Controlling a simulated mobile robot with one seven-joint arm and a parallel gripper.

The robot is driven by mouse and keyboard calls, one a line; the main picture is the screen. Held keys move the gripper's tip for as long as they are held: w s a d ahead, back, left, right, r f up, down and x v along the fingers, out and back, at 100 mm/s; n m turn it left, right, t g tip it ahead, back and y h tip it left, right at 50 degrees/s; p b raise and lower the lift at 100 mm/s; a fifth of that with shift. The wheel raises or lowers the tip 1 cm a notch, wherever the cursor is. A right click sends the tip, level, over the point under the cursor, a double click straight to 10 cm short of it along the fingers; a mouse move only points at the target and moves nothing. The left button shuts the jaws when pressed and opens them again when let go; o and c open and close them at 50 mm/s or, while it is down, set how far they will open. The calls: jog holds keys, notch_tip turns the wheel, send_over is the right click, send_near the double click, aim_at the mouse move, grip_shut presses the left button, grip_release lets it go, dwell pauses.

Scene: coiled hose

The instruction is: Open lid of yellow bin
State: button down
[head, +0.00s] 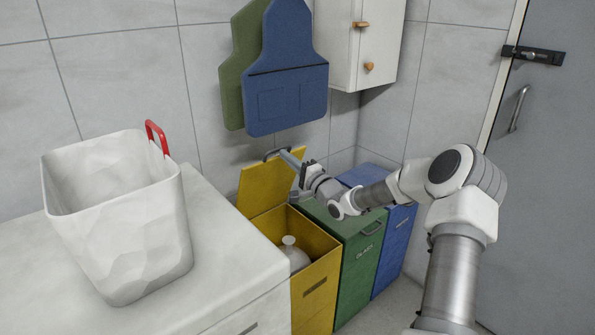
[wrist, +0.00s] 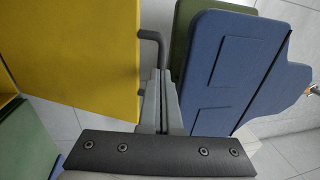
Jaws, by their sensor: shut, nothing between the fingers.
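The yellow bin (head: 315,290) stands at the left of a row of bins. Its yellow lid (head: 266,185) is raised upright at the back of the bin, and the bin's opening shows. A dark bar handle (head: 274,153) is on the lid's upper edge. The lid (wrist: 70,50) fills the left of the wrist view, with the handle (wrist: 152,36) at its right edge. My gripper (head: 288,155) is at the lid's upper right, close by the handle. In the wrist view my gripper (wrist: 160,75) has its fingers together and empty; whether they touch the handle is unclear.
A pale bottle (head: 294,252) is inside the yellow bin. A green bin (head: 345,250) and a blue bin (head: 392,245), both shut, stand to the right. A white counter (head: 215,240) with a white basket (head: 120,235) is at left. Aprons (head: 288,75) hang above.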

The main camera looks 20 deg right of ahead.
jog(key=shift+w+a+r, duration=0.1)
jog(key=shift+w+a, duration=0.05)
jog(key=shift+w, duration=0.3)
jog(key=shift+w+a+r, duration=0.1)
jog(key=shift+w+r, duration=0.05)
jog(key=shift+r, duration=0.05)
jog(key=w+a+r+g+p, duration=0.1)
jog(key=w+a+r+p, duration=0.1)
jog(key=w+p, duration=0.3)
jog(key=x, duration=0.3)
jog(key=shift+d+r, duration=0.2)
jog(key=shift+r, duration=0.05)
jog(key=shift+s, duration=0.1)
